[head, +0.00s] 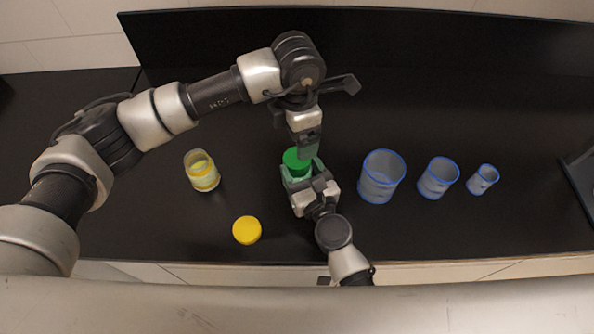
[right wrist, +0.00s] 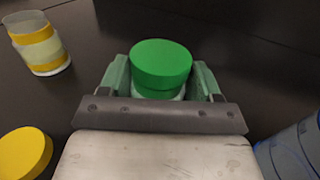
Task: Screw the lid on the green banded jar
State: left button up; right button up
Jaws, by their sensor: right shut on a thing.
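The green banded jar (right wrist: 158,93) stands between the finger pads of my right gripper (right wrist: 160,85), which is shut on it. The green lid (right wrist: 161,62) rests on top of the jar, looking level; how tightly it sits I cannot tell. In the head view the lid (head: 295,159) shows just left of my left gripper (head: 308,150), which points down close to it. The right gripper (head: 303,182) comes from the front there and hides most of the jar. The left fingers are seen edge-on, so their opening is unclear. No left finger shows on the lid in the right wrist view.
A yellow-banded open jar (head: 202,172) stands left, with a yellow lid (head: 246,230) lying in front of it. Blue-rimmed beakers, large (head: 381,177), medium (head: 438,178) and small (head: 483,180), stand to the right. The back of the dark counter (head: 450,90) is clear.

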pick_arm(q)
jog(key=shift+r, duration=0.1)
pick_arm(e)
grip_shut()
pick_arm(q)
jog(key=shift+f, duration=4.1)
jog(key=c, duration=1)
jog(key=o, duration=1)
jog(key=shift+r, duration=0.1)
